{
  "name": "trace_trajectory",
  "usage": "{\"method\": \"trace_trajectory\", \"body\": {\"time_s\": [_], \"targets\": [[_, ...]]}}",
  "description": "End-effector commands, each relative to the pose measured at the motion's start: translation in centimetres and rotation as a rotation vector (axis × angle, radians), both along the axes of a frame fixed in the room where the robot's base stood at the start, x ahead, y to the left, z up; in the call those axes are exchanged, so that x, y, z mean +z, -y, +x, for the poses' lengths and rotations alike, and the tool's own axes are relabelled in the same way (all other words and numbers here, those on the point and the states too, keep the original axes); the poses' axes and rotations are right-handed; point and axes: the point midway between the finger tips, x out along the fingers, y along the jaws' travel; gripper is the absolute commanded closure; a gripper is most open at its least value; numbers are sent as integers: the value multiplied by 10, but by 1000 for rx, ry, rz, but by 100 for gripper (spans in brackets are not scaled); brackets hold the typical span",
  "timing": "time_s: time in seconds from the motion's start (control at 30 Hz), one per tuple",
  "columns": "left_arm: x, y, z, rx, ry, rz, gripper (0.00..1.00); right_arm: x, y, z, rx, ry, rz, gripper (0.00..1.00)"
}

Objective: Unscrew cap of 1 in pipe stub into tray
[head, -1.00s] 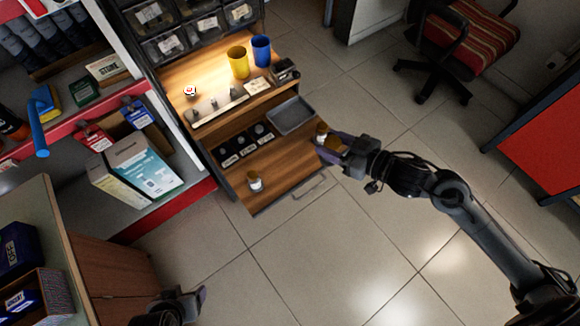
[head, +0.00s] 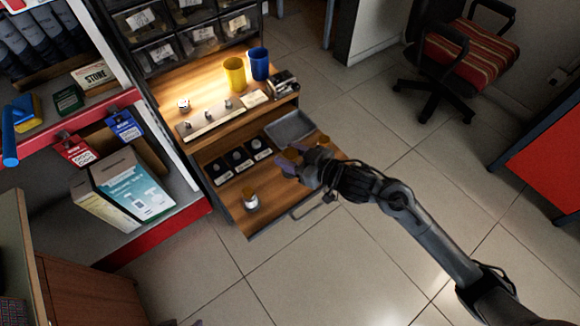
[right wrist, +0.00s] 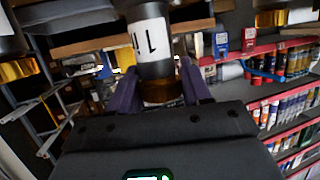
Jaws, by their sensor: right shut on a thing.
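A grey pipe stub with a white label starting with "1" (right wrist: 152,38) stands between my right gripper's purple fingers in the right wrist view. My right gripper (head: 289,158) is shut on its brass cap (right wrist: 160,92). In the head view the gripper hides this stub, and I cannot tell its footing. Another brass-capped stub (head: 250,200) stands at the pull-out board's left front corner. More brass (head: 325,141) shows just past my right wrist. The grey tray (head: 288,125) lies at the back right of the board. My left gripper is not clearly in view.
Open floor (head: 310,270) lies in front.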

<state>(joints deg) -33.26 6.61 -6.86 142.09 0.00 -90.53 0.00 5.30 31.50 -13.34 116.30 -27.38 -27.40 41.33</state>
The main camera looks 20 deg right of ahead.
Motion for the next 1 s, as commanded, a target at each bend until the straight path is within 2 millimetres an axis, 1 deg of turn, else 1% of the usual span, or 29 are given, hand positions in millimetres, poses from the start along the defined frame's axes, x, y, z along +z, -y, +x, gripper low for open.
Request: {"method": "trace_trajectory", "body": {"time_s": [0.07, 0.17, 0.4, 0.5, 0.8, 0.97, 1.0], "targets": [[-1, 0, 0, 1, 0, -1, 31, 1, -1, 2, 0, 6, 2, 100], [-5, 0, 0, 1, 0, -1, 31, -3, -2, 3, 0, 5, 2, 100], [-27, 0, 0, 0, 1, 0, 31, -31, -1, 2, -1, 4, 2, 100], [-34, 0, 0, -2, 0, 2, 31, -39, -1, 2, -1, 5, 3, 100], [-33, -2, 0, -6, -1, 10, 31, -38, -1, 2, -1, 5, 3, 100], [-32, -2, 0, -7, 0, 10, 31, -41, -1, 2, -1, 4, 2, 100], [-33, -2, 0, -7, 0, 10, 31, -44, -1, 1, 0, 0, 0, 49]]}}
